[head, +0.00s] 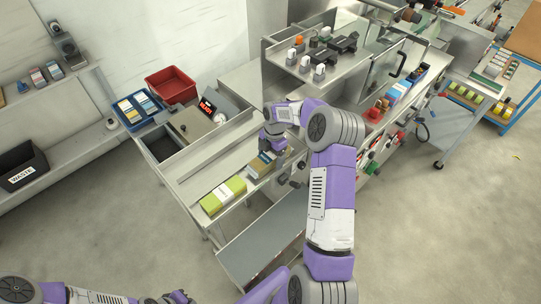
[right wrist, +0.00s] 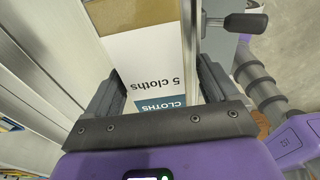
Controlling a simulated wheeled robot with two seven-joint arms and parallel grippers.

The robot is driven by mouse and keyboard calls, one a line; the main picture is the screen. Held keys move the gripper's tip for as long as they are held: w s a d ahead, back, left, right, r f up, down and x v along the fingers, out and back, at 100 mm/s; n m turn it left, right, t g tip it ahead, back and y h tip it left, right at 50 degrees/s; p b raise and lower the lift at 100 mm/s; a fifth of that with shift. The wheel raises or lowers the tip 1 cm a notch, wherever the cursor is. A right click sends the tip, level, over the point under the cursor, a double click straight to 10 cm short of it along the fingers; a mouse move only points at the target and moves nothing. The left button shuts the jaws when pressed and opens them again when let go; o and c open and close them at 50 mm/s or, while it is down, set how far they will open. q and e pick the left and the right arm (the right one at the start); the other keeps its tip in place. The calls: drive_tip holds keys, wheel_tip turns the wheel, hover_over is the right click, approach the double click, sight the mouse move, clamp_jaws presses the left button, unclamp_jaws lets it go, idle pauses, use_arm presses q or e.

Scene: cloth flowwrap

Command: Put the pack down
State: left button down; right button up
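The pack (right wrist: 150,65) is a box with white sides, a brown top and a teal label reading "CLOTHS". In the right wrist view it sits between the two fingers of my right gripper (right wrist: 160,88), with hardly any gap at either side. In the head view the pack (head: 262,164) is just below my right gripper (head: 270,142), over the metal bench. Whether its underside touches the bench is hidden. My left gripper (head: 178,297) is low at the bottom edge, far from the pack, and its fingers are too small to read.
A yellow-green pack (head: 223,195) lies on the bench, nearer than the held pack. A red bin (head: 171,85) and a blue tray (head: 137,107) stand at the back left. Knobs line the bench's right side, and a metal machine (head: 318,75) stands behind.

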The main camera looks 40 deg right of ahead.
drive_tip(key=shift+w+r, duration=0.15)
drive_tip(key=shift+w, duration=0.15)
drive_tip(key=shift+r, duration=0.25)
wheel_tip(320, 180, up, 12)
drive_tip(key=d, duration=0.1)
drive_tip(key=shift+d+f, duration=0.2)
drive_tip(key=shift+f, duration=0.1)
idle(0.4)
